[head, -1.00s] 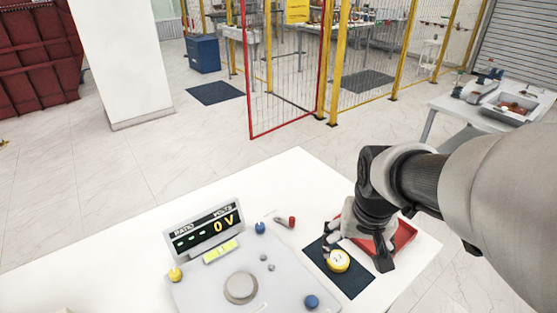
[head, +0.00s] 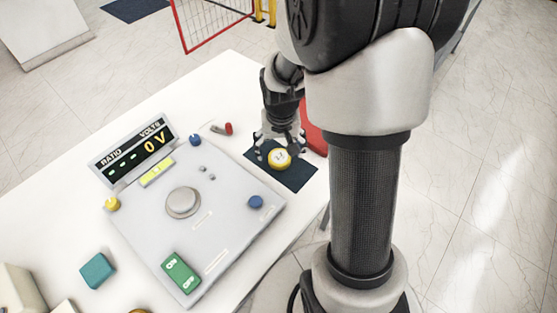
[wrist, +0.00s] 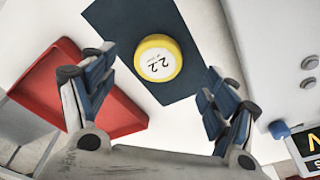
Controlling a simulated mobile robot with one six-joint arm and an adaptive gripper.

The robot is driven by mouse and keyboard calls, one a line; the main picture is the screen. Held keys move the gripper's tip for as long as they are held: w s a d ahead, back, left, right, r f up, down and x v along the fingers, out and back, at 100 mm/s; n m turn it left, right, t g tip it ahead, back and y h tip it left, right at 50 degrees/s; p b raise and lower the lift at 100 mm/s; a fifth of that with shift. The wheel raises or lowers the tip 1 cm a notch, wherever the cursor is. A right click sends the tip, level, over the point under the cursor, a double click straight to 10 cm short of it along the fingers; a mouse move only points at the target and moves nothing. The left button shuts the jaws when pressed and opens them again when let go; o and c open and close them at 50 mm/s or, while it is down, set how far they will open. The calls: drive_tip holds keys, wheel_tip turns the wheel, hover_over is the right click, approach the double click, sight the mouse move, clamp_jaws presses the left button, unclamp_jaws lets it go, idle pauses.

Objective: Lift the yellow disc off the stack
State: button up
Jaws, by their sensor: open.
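The yellow disc (head: 279,159) has a white top marked 2.2 and sits on a dark blue mat (head: 300,178). It also shows in the wrist view (wrist: 159,59), on the mat (wrist: 120,20). I cannot tell whether other discs lie under it. My gripper (head: 277,142) is open and empty, pointing down close over the disc in the head view. In the wrist view its two fingers (wrist: 152,88) are spread wide, and the disc lies between and just beyond their tips. Neither finger touches the disc there.
A red tray (wrist: 125,113) lies beside the mat. A teal block (head: 97,271) is at the lower left.

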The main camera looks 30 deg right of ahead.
sight(279, 157)
drive_tip(key=f, duration=0.2)
drive_tip(key=w+f+b, duration=0.1)
drive_tip(key=d+f+b, duration=0.1)
drive_tip(key=f, duration=0.1)
drive_tip(key=shift+w+f, duration=0.2)
drive_tip(key=shift+f, duration=0.15)
drive_tip(key=shift+a+r, duration=0.1)
drive_tip(key=shift+c, duration=0.5)
drive_tip(key=c, duration=1.2)
drive_tip(key=shift+c, duration=0.2)
drive_tip(key=shift+r, duration=0.15)
